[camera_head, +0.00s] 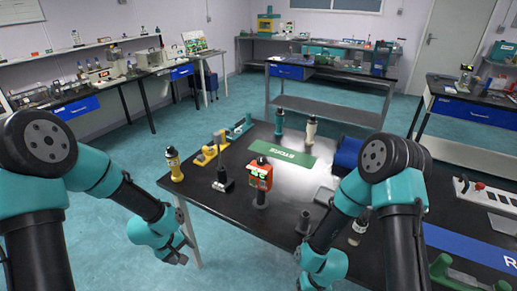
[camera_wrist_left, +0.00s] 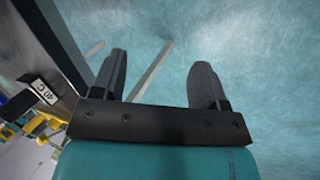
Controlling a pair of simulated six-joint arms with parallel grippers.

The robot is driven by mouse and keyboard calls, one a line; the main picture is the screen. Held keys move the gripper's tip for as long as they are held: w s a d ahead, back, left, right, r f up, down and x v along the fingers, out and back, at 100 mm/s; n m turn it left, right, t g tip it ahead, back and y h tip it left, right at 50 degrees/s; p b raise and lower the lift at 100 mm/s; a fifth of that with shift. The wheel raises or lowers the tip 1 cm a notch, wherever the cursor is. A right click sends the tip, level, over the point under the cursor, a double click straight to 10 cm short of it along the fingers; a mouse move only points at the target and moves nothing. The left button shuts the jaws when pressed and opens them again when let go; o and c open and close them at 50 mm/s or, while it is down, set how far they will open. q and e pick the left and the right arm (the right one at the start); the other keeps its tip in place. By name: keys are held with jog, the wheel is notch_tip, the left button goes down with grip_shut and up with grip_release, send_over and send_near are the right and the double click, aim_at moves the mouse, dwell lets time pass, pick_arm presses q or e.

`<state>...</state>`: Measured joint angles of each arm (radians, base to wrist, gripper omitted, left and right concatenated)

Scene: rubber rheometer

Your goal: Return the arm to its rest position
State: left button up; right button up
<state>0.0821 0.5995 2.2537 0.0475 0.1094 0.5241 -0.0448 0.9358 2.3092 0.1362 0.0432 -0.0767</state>
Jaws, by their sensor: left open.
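My left gripper (camera_head: 181,252) hangs over the floor, left of the black table's front-left leg and apart from the table. My right arm (camera_head: 372,192) reaches down over the front of the table from the right. Its teal wrist (camera_head: 325,268) is at the bottom edge, and I cannot make out its gripper fingers.
The black table (camera_head: 225,215) carries a yellow bottle (camera_head: 174,165), a red device (camera_head: 259,177), a green plate (camera_head: 283,158) and a small clear bottle (camera_head: 359,227). The table's edge and leg are just right of my left gripper. Open floor (camera_head: 100,215) lies to the left.

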pick_arm(q)
jog(key=s+d+f+m, duration=0.2)
jog(key=s+f+m, duration=0.1)
jog(key=s+f, duration=0.3)
jog(key=s+d+f+m+g, duration=0.1)
jog(key=s+f+m, duration=0.2)
jog(key=s+f, duration=0.3)
jog(key=shift+s+d+f, duration=0.3)
jog(key=shift+d+f, duration=0.1)
jog(key=shift+f, duration=0.15)
pick_arm(e)
jog(key=s+d+f+m+t, duration=0.1)
jog(key=s+d+m+t, duration=0.1)
jog(key=s+d, duration=0.2)
jog(key=d, duration=0.3)
jog(key=shift+d+f+t, duration=0.15)
jog(key=shift+d+t, duration=0.05)
jog(key=shift+t, duration=0.2)
